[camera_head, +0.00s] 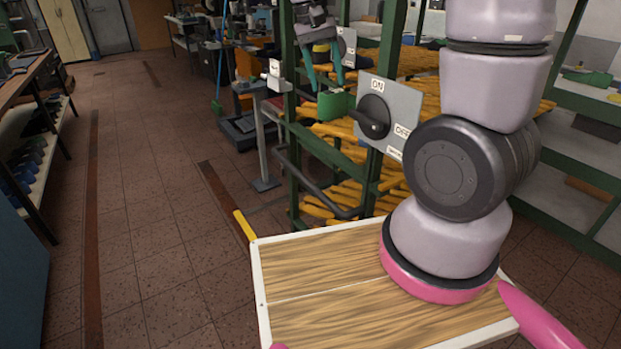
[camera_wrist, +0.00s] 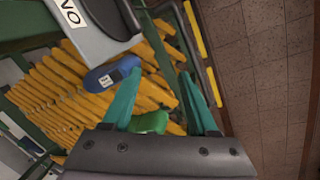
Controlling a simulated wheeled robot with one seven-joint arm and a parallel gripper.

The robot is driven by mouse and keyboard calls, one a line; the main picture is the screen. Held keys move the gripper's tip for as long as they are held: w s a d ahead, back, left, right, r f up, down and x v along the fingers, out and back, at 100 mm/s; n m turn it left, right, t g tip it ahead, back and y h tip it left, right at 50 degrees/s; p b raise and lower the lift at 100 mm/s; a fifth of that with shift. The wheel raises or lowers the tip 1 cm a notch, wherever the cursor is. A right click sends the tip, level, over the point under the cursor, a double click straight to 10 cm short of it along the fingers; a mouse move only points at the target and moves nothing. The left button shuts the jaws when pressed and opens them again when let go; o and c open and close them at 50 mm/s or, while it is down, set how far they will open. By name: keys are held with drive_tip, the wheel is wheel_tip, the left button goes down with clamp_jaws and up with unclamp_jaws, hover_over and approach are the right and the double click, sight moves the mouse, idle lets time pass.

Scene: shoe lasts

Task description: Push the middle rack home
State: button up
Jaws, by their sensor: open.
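A green-framed rack (camera_head: 289,50) stands ahead with layers of yellow shoe lasts (camera_head: 332,130) on it. I cannot tell for sure that this is the middle rack. A dark bent bar (camera_head: 308,182) sticks out low on its near side. My gripper (camera_head: 325,84) has teal fingers pointing down, spread apart with nothing between them, at the upper part of the rack. In the wrist view my gripper (camera_wrist: 158,74) is above the yellow lasts (camera_wrist: 72,88). A green last (camera_wrist: 150,122) shows between the fingers, lower down, and a blue last (camera_wrist: 112,74) is beside them.
A grey panel with a black ON/OFF switch (camera_head: 373,116) is on the rack's near side, close to the gripper. Another green shelf frame (camera_head: 585,190) stands at right. The tiled floor (camera_head: 150,200) at left is clear.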

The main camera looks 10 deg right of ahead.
drive_tip(key=w+a+f+n+t+h, duration=0.2)
drive_tip(key=a+f+h, duration=0.2)
drive_tip(key=f, duration=0.7)
drive_tip(key=w+a+f+n+t+h, duration=0.2)
drive_tip(key=w+a+f+h, duration=0.15)
drive_tip(key=f, duration=0.75)
drive_tip(key=w+a+f+n+t+h, duration=0.1)
drive_tip(key=a+f+n+t+h, duration=0.3)
drive_tip(key=f, duration=0.7)
drive_tip(key=w+d+f+m+g, duration=0.1)
drive_tip(key=w+d+f+g, duration=0.1)
drive_tip(key=d, duration=0.8)
drive_tip(key=shift+w+d+m+h, duration=0.3)
drive_tip(key=shift+w+d+h, duration=0.05)
drive_tip(key=shift+w, duration=0.5)
clamp_jaws()
